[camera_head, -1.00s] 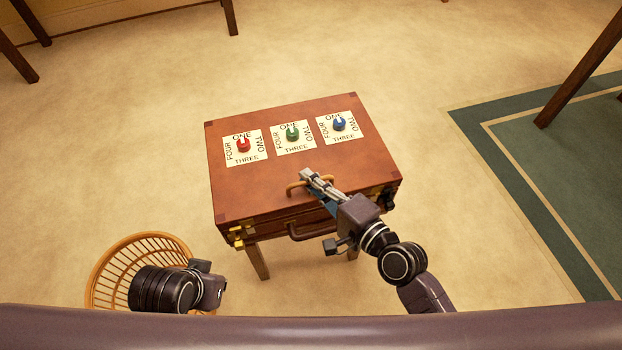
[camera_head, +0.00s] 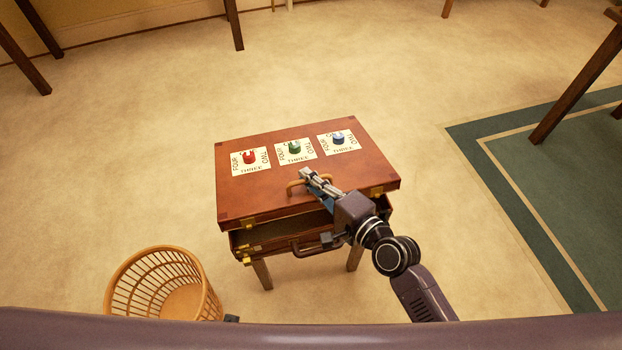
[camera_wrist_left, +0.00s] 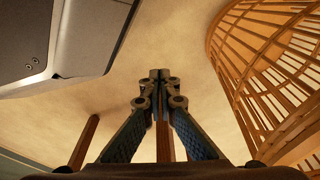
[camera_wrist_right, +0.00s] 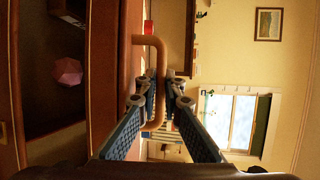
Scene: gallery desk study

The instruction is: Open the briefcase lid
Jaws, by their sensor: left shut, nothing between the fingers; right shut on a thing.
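The brown briefcase lid (camera_head: 255,196) is raised at its front edge, with a dark gap above the lower case (camera_head: 275,234). Red (camera_head: 249,157), green (camera_head: 294,147) and blue (camera_head: 338,138) dials sit on lettered cards on the lid. My right gripper (camera_head: 313,177) is shut on the tan lid handle (camera_head: 292,187); the handle also shows between its fingers in the right wrist view (camera_wrist_right: 158,55). That view shows a pink faceted thing (camera_wrist_right: 68,72) inside the dark case. My left gripper (camera_wrist_left: 159,78) is shut and empty, seen only in the left wrist view.
A wicker basket (camera_head: 160,262) stands on the floor to the left of the briefcase. The briefcase rests on a legged stand (camera_head: 262,273). A green rug (camera_head: 560,180) lies at right, with a wooden table leg (camera_head: 575,90).

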